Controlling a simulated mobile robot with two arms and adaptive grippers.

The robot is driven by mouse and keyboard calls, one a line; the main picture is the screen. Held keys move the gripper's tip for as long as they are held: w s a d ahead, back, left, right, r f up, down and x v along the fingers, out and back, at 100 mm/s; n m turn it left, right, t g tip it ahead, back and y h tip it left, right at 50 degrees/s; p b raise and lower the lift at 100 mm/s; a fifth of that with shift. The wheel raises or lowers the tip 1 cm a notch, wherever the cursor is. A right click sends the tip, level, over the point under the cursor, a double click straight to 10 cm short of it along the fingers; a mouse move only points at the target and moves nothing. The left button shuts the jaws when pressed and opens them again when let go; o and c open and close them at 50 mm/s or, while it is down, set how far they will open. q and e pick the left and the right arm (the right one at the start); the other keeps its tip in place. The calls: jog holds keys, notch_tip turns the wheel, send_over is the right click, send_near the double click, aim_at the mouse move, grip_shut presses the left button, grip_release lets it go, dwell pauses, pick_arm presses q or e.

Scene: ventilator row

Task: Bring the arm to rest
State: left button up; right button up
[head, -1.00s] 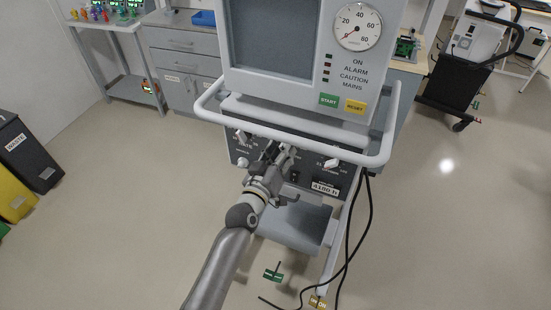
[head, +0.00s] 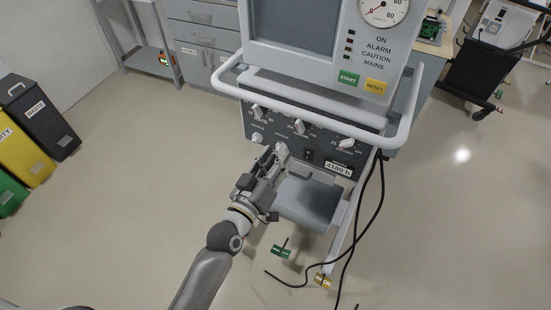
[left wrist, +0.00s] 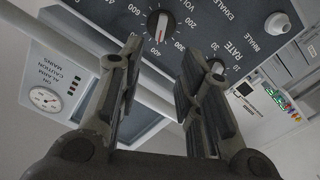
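My left gripper (head: 273,153) is in front of the ventilator's dark control panel (head: 285,150) in the head view. In the left wrist view its two fingers (left wrist: 158,75) are apart, with nothing between them. A white-pointer knob (left wrist: 160,25) on the panel shows beyond the fingertips, clear of them. In the head view the panel carries a left knob (head: 257,112), a middle knob (head: 300,127) and a right knob (head: 346,143). My left arm comes up from the bottom of the picture. My right gripper is not in view.
A white rail (head: 300,106) runs around the ventilator above the panel. Black cables (head: 379,205) hang on its right to the floor. Waste bins (head: 38,118) stand left, with open floor between.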

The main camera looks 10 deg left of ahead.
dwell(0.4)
pick_arm(q)
jog(key=s+a+f+m+g+y, duration=0.1)
jog(key=s+a+f+g, duration=0.3)
jog(key=f, duration=0.8)
jog(key=s+a+f+g+y, duration=0.15)
jog(key=s+f, duration=0.35)
jog(key=f, duration=0.7)
jog(key=s+a+f+m+g+y, duration=0.1)
jog(key=s+a+f+g, duration=0.3)
jog(key=f, duration=0.8)
jog(key=s+a+f+g+y, duration=0.1)
jog(key=s+f, duration=0.4)
jog(key=s, duration=0.5)
jog(key=s+a+f+m+g+y, duration=0.1)
jog(key=s+a+f+g, duration=0.2)
jog(key=s, duration=0.6)
jog(key=s+a+f+g+y, duration=0.1)
jog(key=s+a+f+g, duration=0.1)
jog(key=s+a+f, duration=0.3)
jog(key=s+f, duration=0.3)
jog(key=s, duration=0.2)
jog(key=shift+s+a+m, duration=0.3)
jog(key=shift+s, duration=0.05)
jog(key=shift+f, duration=0.1)
